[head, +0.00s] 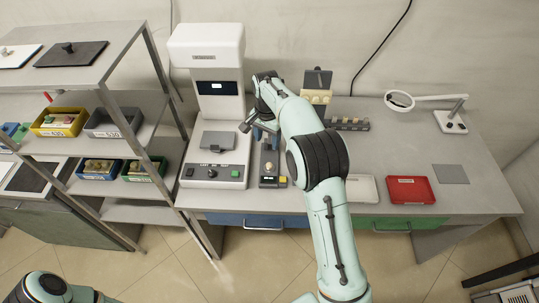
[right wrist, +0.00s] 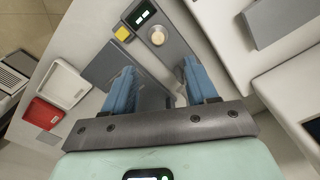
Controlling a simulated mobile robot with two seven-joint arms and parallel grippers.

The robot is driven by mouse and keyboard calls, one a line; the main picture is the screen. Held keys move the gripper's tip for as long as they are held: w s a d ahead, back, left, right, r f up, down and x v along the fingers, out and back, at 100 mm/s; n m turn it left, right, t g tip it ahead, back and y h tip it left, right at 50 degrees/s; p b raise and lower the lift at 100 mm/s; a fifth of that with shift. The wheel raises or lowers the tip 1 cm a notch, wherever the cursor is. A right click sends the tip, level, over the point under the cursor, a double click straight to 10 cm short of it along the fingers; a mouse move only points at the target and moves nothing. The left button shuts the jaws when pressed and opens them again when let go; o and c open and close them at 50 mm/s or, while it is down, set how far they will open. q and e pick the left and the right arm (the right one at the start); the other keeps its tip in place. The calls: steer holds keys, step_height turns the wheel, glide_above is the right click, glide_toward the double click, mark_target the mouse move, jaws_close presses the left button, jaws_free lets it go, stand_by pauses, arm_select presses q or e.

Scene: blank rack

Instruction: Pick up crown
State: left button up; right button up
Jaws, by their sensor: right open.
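The crown is most likely the small round beige piece (right wrist: 158,37) on a narrow grey device (right wrist: 168,55) with a small lit display and a yellow button. In the head view this device (head: 270,172) stands on the bench to the right of the white machine. My right gripper (head: 263,132) is above it, partly hidden by my own arm. In the right wrist view its two blue fingers (right wrist: 157,80) are apart with nothing between them, and the round piece lies beyond their tips. My left gripper is out of view.
A white machine (head: 208,62) with a buttoned base stands close on the left. A shelf rack (head: 127,113) with several bins is farther left. A white tray (head: 361,189), a red tray (head: 411,190) and a lamp (head: 399,99) stand right. The bench's middle right is clear.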

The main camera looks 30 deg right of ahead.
glide_above(268, 165)
step_height(268, 165, down, 8)
steer(key=shift+r+b, duration=0.2)
steer(key=shift+b, duration=0.25)
steer(key=shift+w+d+f, duration=0.1)
steer(key=shift+d+f, duration=0.05)
steer(key=shift+f, duration=0.8)
steer(key=shift+w+d+f, duration=0.1)
steer(key=shift+d+f, duration=0.1)
steer(key=shift+f, duration=0.75)
steer(key=shift+d+f, duration=0.15)
steer(key=shift+f, duration=0.8)
jaws_close()
